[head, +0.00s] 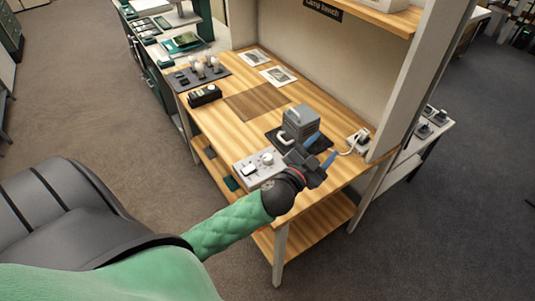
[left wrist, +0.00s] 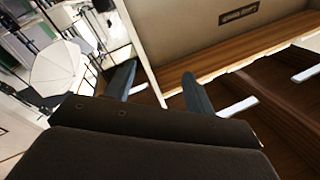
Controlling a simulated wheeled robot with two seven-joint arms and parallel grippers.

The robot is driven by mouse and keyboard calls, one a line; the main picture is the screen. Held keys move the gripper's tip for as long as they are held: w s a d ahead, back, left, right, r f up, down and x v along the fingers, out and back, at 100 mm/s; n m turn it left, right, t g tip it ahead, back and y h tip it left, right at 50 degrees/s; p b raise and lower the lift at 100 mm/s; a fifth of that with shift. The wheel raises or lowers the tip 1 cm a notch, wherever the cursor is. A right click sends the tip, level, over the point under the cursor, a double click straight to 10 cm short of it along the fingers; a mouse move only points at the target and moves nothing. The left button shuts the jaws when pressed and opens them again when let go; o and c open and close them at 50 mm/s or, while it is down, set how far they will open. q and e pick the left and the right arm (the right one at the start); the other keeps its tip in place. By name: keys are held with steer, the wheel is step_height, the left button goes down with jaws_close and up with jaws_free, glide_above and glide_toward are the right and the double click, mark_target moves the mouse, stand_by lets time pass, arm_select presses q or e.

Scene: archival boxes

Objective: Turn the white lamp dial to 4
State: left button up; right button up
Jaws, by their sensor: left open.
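A light grey control box (head: 247,176) sits at the front edge of the wooden bench. A round white dial (head: 267,158) stands on its top, beside a white block-like part (head: 249,169). The dial's numbers and its pointer are too small to read. My left gripper (head: 320,149) is just right of the control box, above the bench, with its blue fingers apart and nothing between them. In the left wrist view the two fingers (left wrist: 158,88) are also spread and empty, and the dial does not show. My right gripper is not in view.
A grey slatted unit (head: 301,121) stands on a dark mat behind my gripper. A white plug strip (head: 358,140) with a cable is at the right. A black box (head: 204,95) and bulbs on a dark tray (head: 187,84) are farther left. A brown mat (head: 257,101) is clear.

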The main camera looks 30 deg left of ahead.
arm_select(q)
steer(key=d+r+m+g+h, duration=0.3)
steer(key=d+r+m+h, duration=0.45)
steer(key=m+h, duration=0.55)
steer(key=m+g+y, duration=1.1)
steer(key=g+y, duration=0.5)
glide_above(268, 157)
step_height(268, 157, down, 16)
steer(key=shift+w+r, duration=0.1)
steer(key=shift+r, duration=0.05)
steer(key=shift+a, duration=0.2)
steer(key=shift+d+f+p, duration=0.1)
steer(key=shift+f+p, duration=1.5)
steer(key=shift+f, duration=2.3)
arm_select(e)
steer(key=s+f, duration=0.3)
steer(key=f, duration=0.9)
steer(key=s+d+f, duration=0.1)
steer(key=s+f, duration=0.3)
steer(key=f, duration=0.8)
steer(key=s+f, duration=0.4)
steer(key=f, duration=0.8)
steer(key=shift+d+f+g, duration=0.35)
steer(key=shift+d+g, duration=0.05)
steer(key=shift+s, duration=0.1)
